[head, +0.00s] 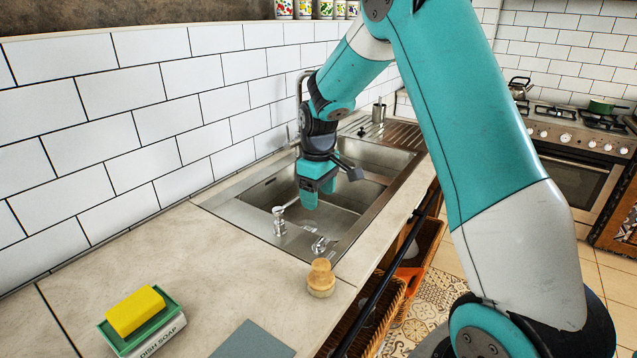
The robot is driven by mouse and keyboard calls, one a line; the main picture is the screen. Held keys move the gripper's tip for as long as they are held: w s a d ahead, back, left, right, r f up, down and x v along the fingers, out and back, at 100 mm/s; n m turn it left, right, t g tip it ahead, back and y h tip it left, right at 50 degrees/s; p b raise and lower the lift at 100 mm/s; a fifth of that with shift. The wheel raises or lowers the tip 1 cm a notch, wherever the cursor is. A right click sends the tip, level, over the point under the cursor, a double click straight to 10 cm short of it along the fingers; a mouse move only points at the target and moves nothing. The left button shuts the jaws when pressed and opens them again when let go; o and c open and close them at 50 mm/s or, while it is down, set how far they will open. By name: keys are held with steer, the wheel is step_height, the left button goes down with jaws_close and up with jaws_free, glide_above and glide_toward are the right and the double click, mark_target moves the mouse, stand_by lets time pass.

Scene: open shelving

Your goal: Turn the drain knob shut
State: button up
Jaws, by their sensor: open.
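A small metal knob (319,245), which looks like the drain knob, stands on the near rim of the steel sink (370,222). I cannot tell which way it is turned. My gripper (312,200) points down over the near basin, beyond the knob and apart from it. It is open, with nothing seen between its teal fingers. The fingers and wrist hide part of the basin, and the drain hole is not visible.
A metal soap dispenser (279,221) stands left of the knob, close to my gripper. A wooden-handled brush (321,278) stands on the counter nearer. A yellow sponge (135,311) lies on a green-topped soap box (150,331). Much of the left counter is clear.

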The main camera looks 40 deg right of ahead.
steer(key=shift+r, duration=1.9)
